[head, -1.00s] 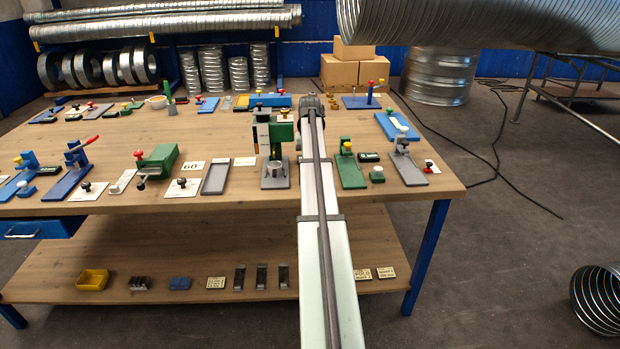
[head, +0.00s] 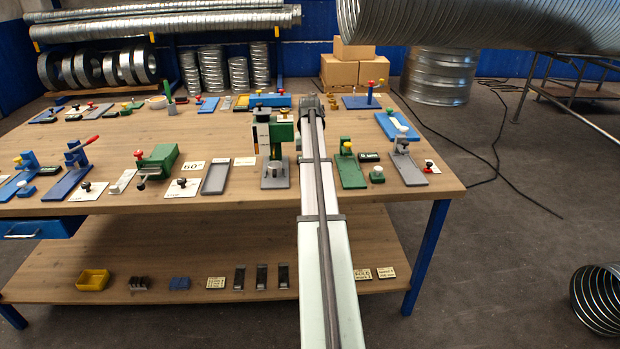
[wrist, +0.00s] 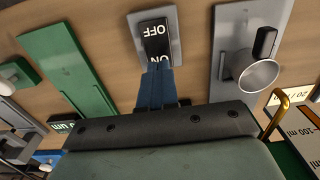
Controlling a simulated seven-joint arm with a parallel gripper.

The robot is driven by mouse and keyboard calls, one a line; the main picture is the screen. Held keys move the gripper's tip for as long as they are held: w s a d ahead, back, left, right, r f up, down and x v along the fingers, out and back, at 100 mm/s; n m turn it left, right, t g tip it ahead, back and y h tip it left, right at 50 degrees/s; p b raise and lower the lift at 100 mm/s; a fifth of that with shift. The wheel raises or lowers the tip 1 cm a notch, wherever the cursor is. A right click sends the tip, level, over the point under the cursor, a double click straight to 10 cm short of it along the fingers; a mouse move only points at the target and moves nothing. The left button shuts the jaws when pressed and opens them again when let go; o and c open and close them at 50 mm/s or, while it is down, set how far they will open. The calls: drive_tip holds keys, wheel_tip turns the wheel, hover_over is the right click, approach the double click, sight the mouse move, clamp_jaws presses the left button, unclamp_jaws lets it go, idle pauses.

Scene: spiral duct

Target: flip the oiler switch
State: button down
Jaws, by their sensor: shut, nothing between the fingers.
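A black rocker switch (wrist: 156,38) marked OFF and ON sits on a grey plate (wrist: 178,52) in the wrist view. The lettering appears upside down. My gripper (wrist: 158,66) has its blue fingers together, with nothing held. The fingertips are at the ON end of the rocker and cover part of that word. I cannot tell whether they touch or press it. In the head view, my arm blocks the line of sight to the fingertips and the switch.
A grey plate with a metal cup (wrist: 258,76) stands right of the switch in the wrist view. A green plate (wrist: 68,66) lies to the left.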

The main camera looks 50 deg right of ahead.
drive_tip(key=shift+f, duration=1.1)
idle(0.9)
drive_tip(key=shift+r, duration=3.55)
drive_tip(key=shift+a, duration=0.1)
